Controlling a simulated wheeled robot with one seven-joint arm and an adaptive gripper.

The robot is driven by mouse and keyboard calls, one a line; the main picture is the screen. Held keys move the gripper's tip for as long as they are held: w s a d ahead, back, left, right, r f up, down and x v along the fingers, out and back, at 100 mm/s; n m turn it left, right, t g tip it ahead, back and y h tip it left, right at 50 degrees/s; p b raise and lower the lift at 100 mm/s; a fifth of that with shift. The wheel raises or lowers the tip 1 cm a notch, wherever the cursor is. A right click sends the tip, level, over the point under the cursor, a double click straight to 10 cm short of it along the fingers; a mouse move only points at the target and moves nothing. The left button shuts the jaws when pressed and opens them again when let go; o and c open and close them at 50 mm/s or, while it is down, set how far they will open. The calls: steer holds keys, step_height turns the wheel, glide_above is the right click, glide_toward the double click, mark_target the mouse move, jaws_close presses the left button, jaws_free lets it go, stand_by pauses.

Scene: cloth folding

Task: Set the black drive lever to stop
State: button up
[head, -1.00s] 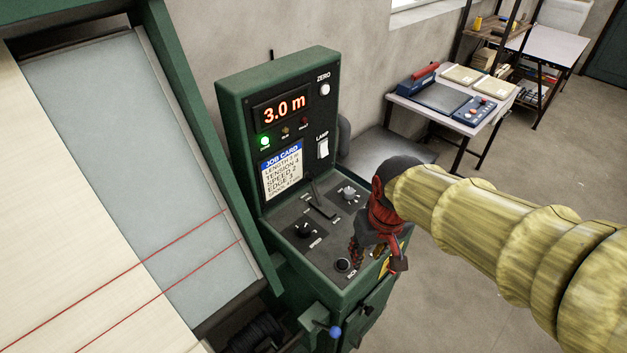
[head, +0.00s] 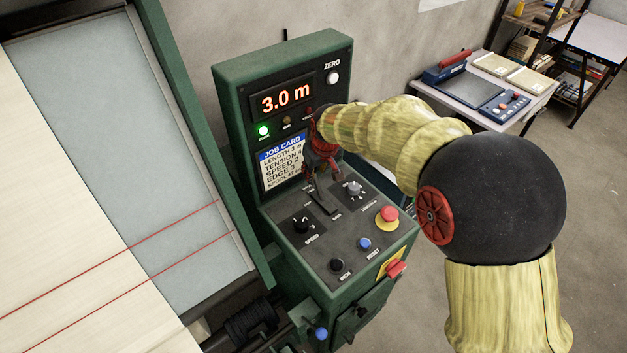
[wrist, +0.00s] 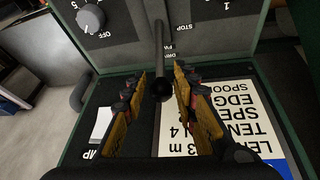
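The black drive lever (head: 321,198) stands up from its slot on the green console's sloped panel. In the wrist view the lever (wrist: 158,50) comes toward the camera, and its rounded end sits between my two fingers with a gap on each side. The STOP label (wrist: 183,27) is beside the lever's far part; smaller labels nearer the camera are partly hidden. My gripper (head: 314,172) is over the lever's upper end, in front of the job card. In the wrist view my gripper (wrist: 160,78) is open, its yellow-sided fingers apart.
The job card (head: 281,164) and 3.0 m display (head: 287,99) are close behind my gripper. A speed knob (head: 303,226), a grey knob (head: 353,189), a blue button (head: 364,243) and a red emergency button (head: 388,214) surround the lever. A fabric roller machine (head: 130,170) stands left.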

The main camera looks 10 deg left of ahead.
mark_target(318, 186)
steer(key=b+x, duration=0.1)
steer(key=x, duration=0.7)
steer(key=shift+a+f, duration=0.1)
steer(key=shift+f, duration=0.15)
steer(key=shift+c, duration=0.2)
jaws_close()
steer(key=shift+r, duration=0.1)
stand_by(0.3)
